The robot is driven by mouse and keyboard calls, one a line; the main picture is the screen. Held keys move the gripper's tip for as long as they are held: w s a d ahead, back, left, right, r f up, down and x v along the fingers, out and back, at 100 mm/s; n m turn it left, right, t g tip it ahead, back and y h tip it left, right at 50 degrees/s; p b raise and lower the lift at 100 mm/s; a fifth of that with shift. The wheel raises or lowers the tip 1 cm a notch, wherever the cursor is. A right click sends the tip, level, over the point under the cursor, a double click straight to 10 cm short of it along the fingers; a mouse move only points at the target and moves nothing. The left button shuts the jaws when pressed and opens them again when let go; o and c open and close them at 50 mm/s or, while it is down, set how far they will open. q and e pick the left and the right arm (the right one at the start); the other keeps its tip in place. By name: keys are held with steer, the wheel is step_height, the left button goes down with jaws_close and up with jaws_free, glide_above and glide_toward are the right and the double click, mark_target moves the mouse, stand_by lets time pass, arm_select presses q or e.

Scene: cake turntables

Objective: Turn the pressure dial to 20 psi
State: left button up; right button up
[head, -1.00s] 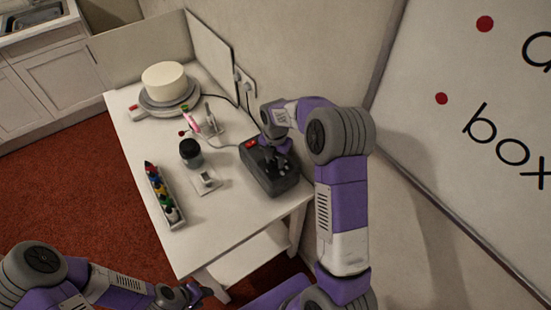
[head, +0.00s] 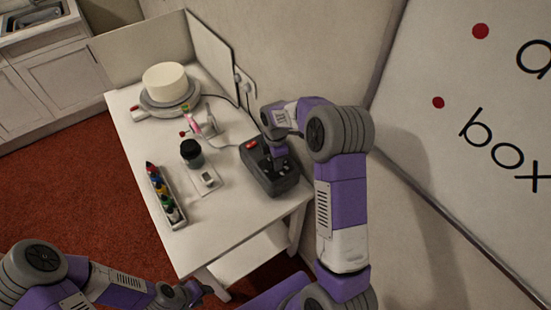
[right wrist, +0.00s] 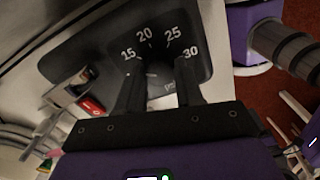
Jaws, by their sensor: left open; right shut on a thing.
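The dark grey compressor box (head: 262,181) stands at the right edge of the white table, against the wall. My left gripper (head: 200,291) is open and empty, low in front of the table.
A red switch (right wrist: 92,106) is beside the dial. On the table (head: 215,220) stand a white cake (head: 164,82) on a turntable, a pink airbrush (head: 199,116) on a holder, a dark jar (head: 191,153), and a tray of coloured bottles (head: 178,222). The front of the table is clear.

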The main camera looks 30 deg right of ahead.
steer(key=m, duration=0.6)
steer(key=shift+m, duration=0.3)
steer(key=m, duration=0.5)
steer(key=shift+p, duration=0.4)
steer(key=shift+m, duration=0.4)
steer(key=o, duration=1)
steer(key=shift+r+p, duration=0.4)
steer(key=shift+r, duration=3.45)
